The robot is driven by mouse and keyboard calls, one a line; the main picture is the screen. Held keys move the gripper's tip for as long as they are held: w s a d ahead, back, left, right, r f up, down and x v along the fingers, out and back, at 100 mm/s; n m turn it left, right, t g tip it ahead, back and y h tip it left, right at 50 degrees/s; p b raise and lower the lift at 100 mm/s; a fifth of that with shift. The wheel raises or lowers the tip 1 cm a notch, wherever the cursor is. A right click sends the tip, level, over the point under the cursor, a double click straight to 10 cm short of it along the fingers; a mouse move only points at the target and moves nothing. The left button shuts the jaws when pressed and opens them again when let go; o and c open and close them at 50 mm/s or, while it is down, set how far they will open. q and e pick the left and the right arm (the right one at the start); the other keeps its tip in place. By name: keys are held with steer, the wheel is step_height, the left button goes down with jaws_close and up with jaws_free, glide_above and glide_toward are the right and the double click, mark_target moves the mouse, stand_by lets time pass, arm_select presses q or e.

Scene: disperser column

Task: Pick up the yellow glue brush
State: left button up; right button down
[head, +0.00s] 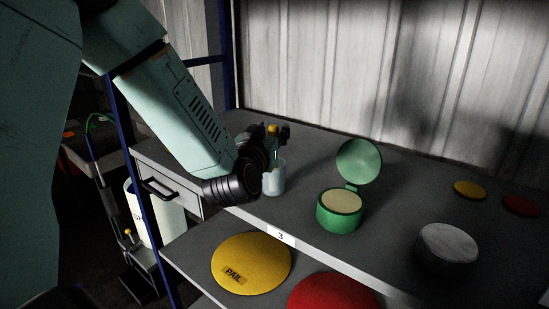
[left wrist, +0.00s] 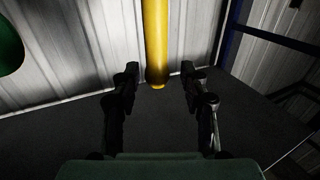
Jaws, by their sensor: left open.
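The yellow glue brush (left wrist: 156,40) shows in the left wrist view as a thick yellow handle coming down from the top edge. Its rounded end lies between the two fingertips, with a gap on each side. In the head view only a small yellow tip (head: 272,129) of it shows among the fingers. My left gripper (head: 274,140) is open around the handle, above a clear jar (head: 275,182) on the grey shelf; it also shows open in the left wrist view (left wrist: 160,84). The brush's lower part is mostly hidden. My right gripper is not in view.
A green tin (head: 339,216) with its lid raised stands right of the jar. A grey round block (head: 447,243) and yellow and red discs lie farther right. A blue post (head: 228,60) and a corrugated wall (head: 330,55) stand behind.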

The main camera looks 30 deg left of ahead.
arm_select(q)
steer(key=shift+w+a+r, duration=0.1)
steer(key=shift+w+r, duration=0.1)
steer(key=shift+w, duration=0.4)
steer(key=shift+s+r, duration=0.2)
steer(key=shift+s, duration=0.1)
steer(key=shift+w+f, duration=0.3)
steer(key=shift+w, duration=0.2)
steer(key=c, duration=0.6)
steer(key=shift+s+r, duration=0.2)
steer(key=shift+s, duration=0.2)
jaws_close()
